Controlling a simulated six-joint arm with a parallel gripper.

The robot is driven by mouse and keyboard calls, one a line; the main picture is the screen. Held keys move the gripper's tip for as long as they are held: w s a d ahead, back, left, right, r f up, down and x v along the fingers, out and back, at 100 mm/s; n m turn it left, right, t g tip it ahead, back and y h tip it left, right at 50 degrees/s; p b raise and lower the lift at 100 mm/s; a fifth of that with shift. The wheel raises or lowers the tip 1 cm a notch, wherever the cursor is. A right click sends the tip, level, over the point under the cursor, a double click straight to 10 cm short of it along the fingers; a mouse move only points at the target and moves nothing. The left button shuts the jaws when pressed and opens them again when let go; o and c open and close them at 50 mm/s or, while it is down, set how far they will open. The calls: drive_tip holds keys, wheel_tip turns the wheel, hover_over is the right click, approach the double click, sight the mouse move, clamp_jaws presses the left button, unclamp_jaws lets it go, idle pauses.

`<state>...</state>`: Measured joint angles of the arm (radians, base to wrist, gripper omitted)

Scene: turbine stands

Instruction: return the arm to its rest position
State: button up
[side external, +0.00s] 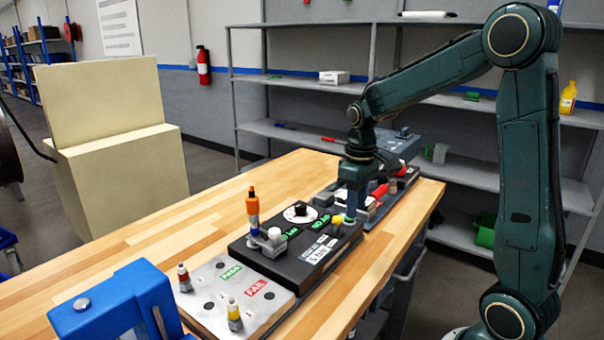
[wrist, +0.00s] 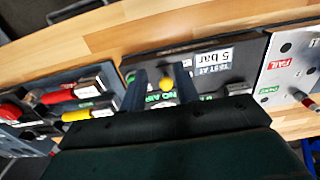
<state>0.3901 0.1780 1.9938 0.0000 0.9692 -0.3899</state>
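My gripper (side external: 350,208) points down over the right end of the black test panel (side external: 262,262) on the wooden table. In the wrist view its two fingers (wrist: 159,76) stand apart with nothing held between them. A yellow knob (wrist: 166,84) of the panel shows in the gap; the side view has it just left of the fingers (side external: 338,219). I cannot tell the exact height of the fingertips above the panel. An orange-topped part (side external: 252,203) stands upright on the panel's left side, beside a white-capped fitting (side external: 275,234).
A grey PASS/FAIL plate (side external: 212,310) holds a red-topped part (side external: 184,276) and a yellow-topped part (side external: 234,313). A tool tray with red (wrist: 60,97) and yellow handles adjoins the panel. A blue clamp-like object (side external: 120,300) stands at the front. Shelves (side external: 300,80) stand behind.

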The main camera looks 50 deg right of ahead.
drive_tip(key=shift+r, duration=0.15)
drive_tip(key=s+a+r+t, duration=0.2)
drive_tip(key=s+a+r, duration=0.2)
drive_tip(key=s+a, duration=0.3)
drive_tip(key=s+a+r+t, duration=0.3)
drive_tip(key=s+a+r, duration=0.1)
drive_tip(key=s+a, duration=0.3)
drive_tip(key=shift+s+t, duration=0.3)
drive_tip(key=shift+s, duration=0.8)
